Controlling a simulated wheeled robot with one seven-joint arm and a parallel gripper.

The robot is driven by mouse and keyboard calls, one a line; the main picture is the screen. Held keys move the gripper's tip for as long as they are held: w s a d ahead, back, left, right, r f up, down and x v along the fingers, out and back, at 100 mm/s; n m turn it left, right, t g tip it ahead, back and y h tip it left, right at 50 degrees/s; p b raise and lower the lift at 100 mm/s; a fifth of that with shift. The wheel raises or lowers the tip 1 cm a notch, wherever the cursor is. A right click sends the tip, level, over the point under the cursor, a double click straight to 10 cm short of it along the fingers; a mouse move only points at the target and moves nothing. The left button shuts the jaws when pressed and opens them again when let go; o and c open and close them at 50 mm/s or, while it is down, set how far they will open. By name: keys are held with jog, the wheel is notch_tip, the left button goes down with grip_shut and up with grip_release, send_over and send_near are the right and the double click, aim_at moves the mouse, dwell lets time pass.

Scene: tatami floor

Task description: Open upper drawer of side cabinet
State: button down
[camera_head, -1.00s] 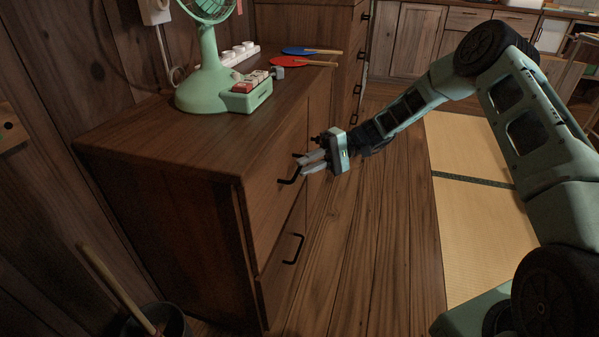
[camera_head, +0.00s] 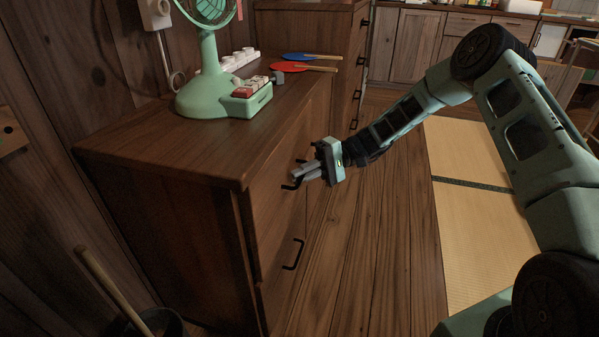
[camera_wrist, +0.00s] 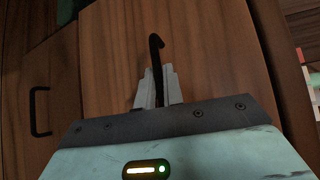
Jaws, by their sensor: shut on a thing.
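The side cabinet (camera_head: 160,225) is a dark brown wooden chest at the left in the head view. Its upper drawer (camera_head: 270,210) has a black bar handle (camera_head: 289,186). My gripper (camera_head: 298,175) is at this handle, in front of the drawer. In the wrist view the grey fingers (camera_wrist: 157,88) are shut on the upper handle (camera_wrist: 155,52), whose bent end sticks out beyond the fingertips. The drawer front (camera_wrist: 205,60) fills the middle of that view. I cannot tell whether the drawer stands slightly out from the cabinet.
The lower drawer's handle (camera_head: 294,254) is below. A green fan (camera_head: 208,85) and paddles (camera_head: 302,68) are on the cabinet top. A bin with a stick (camera_head: 115,285) stands at front left. Wooden floor (camera_head: 365,250) and tatami (camera_head: 465,235) lie clear to the right.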

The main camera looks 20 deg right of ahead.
jog(key=s+d+p, duration=0.7)
jog(key=s+d, duration=0.6)
jog(key=d, duration=0.5)
jog(key=c, duration=1.8)
grip_release()
jog(key=p+v, duration=0.1)
jog(key=v, duration=1.6)
jog(key=shift+d, duration=0.25)
